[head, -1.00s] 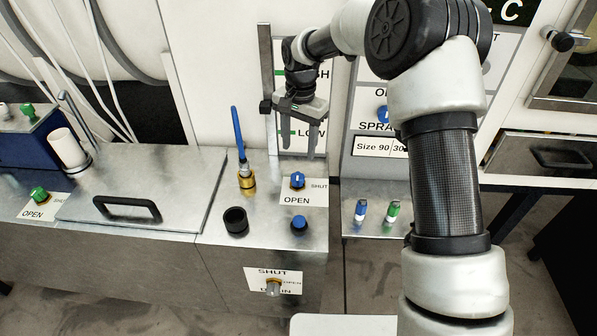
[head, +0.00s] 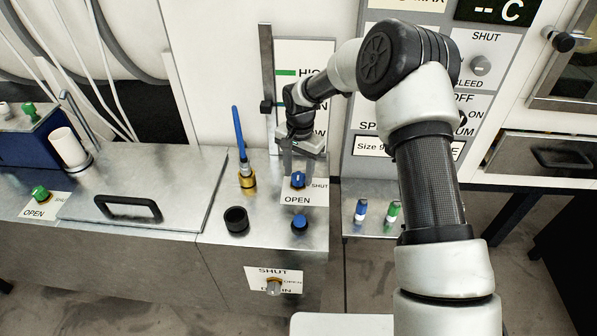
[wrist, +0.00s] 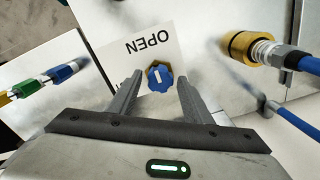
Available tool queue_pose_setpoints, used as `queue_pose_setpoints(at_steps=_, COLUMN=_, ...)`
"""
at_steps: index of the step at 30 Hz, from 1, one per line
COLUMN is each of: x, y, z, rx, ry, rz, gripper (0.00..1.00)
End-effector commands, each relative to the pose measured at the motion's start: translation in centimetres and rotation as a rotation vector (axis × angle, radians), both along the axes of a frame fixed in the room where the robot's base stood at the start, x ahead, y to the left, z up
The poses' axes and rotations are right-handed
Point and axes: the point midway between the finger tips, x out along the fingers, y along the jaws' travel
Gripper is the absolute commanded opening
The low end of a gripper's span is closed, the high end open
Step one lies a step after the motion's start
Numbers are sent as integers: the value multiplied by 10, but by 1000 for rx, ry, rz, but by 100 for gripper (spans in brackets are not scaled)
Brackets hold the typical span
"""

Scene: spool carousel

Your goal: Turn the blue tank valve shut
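The blue tank valve (head: 298,180) is a blue knob on a brass stem, on a white plate (head: 302,199) marked OPEN in front and SHUT to the right. In the wrist view the knob (wrist: 158,77) has a white pointer mark directed toward the OPEN side. My gripper (head: 299,171) points down over the knob. In the wrist view my gripper (wrist: 158,85) is open, with one finger on each side of the knob and a gap to both. I cannot tell exactly how deep the fingertips reach beside it.
A brass fitting with a blue hose (head: 247,178) stands left of the valve. A black cup (head: 236,220) and a blue cap (head: 299,222) are in front. A drain valve (head: 273,287) is on the front face.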

Motion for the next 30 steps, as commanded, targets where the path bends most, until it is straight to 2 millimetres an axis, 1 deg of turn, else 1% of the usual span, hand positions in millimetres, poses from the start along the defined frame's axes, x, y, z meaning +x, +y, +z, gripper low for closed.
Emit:
queue_pose_setpoints(at_steps=1, x=0, y=0, z=0, rx=0, ry=0, rz=0, gripper=36)
queue_pose_setpoints(at_steps=3, x=0, y=0, z=0, rx=0, ry=0, rz=0, gripper=24)
queue_pose_setpoints(at_steps=6, x=0, y=0, z=0, rx=0, ry=0, rz=0, gripper=10)
queue_pose_setpoints(at_steps=11, x=0, y=0, z=0, rx=0, ry=0, rz=6, gripper=10)
queue_pose_setpoints(at_steps=17, x=0, y=0, z=0, rx=0, ry=-1, rz=62, gripper=10)
queue_pose_setpoints(at_steps=23, x=1, y=0, z=0, rx=-1, ry=-1, rz=191, gripper=10)
queue_pose_setpoints(at_steps=30, x=1, y=0, z=0, rx=-1, ry=-1, rz=412, gripper=10)
